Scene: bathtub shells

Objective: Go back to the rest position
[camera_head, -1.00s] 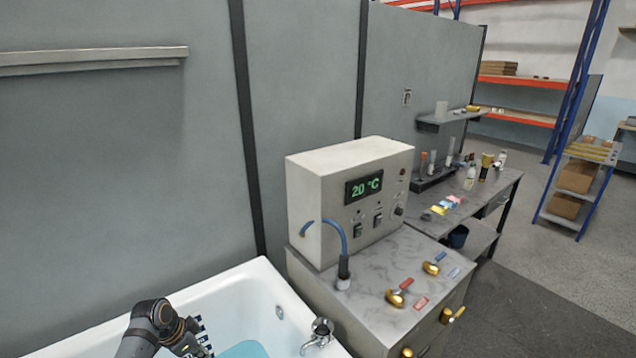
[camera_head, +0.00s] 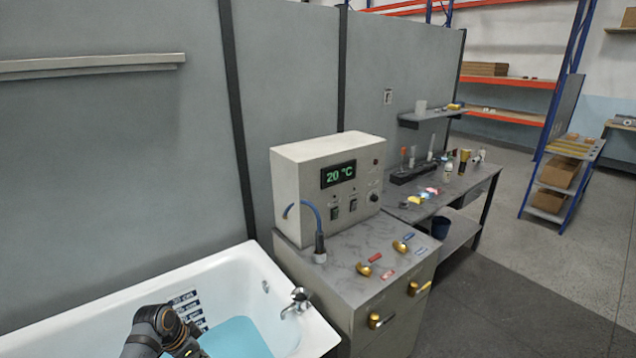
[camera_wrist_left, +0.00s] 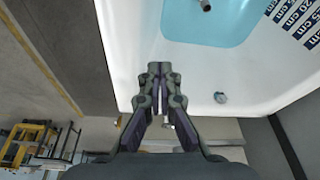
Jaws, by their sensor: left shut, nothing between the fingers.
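My left gripper (camera_wrist_left: 159,72) is shut and empty in the left wrist view, with its fingertips in front of the rim of the white bathtub (camera_wrist_left: 135,35). In the head view my left arm (camera_head: 160,328) shows over the bathtub (camera_head: 222,268) at the bottom, and its fingers are cut off by the frame's lower edge. Blue water (camera_head: 237,338) lies in the tub, and it also shows in the left wrist view (camera_wrist_left: 195,25). My right gripper is in neither view.
A cabinet (camera_head: 345,285) with gold knobs stands right of the tub, bearing a control box (camera_head: 300,190) that reads 20 °C. A tap (camera_head: 297,302) sits on the tub's right rim. A workbench (camera_head: 455,190) with small items stands behind.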

